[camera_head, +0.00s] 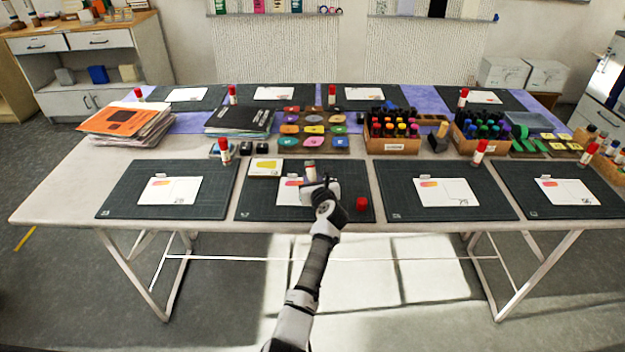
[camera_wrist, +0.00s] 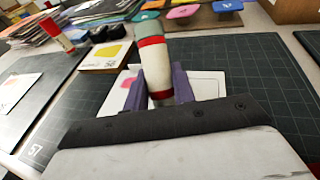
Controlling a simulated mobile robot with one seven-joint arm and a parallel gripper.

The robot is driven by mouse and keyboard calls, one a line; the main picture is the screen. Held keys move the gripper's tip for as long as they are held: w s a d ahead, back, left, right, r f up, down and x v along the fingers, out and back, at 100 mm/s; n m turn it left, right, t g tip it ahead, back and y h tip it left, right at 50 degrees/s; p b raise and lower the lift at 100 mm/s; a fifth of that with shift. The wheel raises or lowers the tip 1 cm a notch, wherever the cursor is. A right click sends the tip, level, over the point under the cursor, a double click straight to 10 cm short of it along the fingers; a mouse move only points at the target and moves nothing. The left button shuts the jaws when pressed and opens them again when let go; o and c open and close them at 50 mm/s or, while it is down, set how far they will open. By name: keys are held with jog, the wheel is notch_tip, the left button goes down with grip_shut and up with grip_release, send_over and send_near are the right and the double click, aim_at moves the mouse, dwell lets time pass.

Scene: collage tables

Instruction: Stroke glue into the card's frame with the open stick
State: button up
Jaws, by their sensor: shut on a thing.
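My gripper (camera_head: 318,187) is shut on an open glue stick (camera_head: 310,171), a white tube with a red band. In the wrist view the glue stick (camera_wrist: 153,66) stands up tilted between the two purple fingers. A white card (camera_head: 290,192) lies on the dark mat below and is partly hidden by my gripper. In the wrist view the card (camera_wrist: 207,84) shows a pink patch and a thin printed frame behind the stick. I cannot tell whether the stick touches the card. A red cap (camera_head: 361,204) stands on the mat, right of the card.
A box with a yellow shape (camera_head: 265,167) lies at the mat's back left corner. Neighbouring mats hold other cards (camera_head: 170,190) and capped glue sticks (camera_head: 224,150). Marker crates (camera_head: 393,146) and a tray of coloured shapes (camera_head: 313,142) stand behind. The mat's front left is clear.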

jog(key=shift+f, duration=0.6)
dwell(0.3)
jog(key=shift+w+d+b, duration=0.1)
jog(key=shift+w+b, duration=1)
jog(key=shift+w, duration=1.35)
jog(key=shift+w, duration=0.1)
jog(key=shift+w+b, duration=0.4)
jog(key=shift+w, duration=0.25)
jog(key=shift+s+d+p, duration=0.2)
jog(key=shift+d+p, duration=0.2)
jog(key=shift+d, duration=0.9)
jog(key=shift+s+a+r+p, duration=0.1)
jog(key=shift+s+p, duration=0.6)
jog(key=shift+p, duration=0.25)
jog(key=shift+s+a+r+p, duration=0.1)
jog(key=shift+s+p, duration=0.6)
jog(key=shift+p, duration=0.2)
jog(key=shift+s+f, duration=0.15)
jog(key=shift+s, duration=0.1)
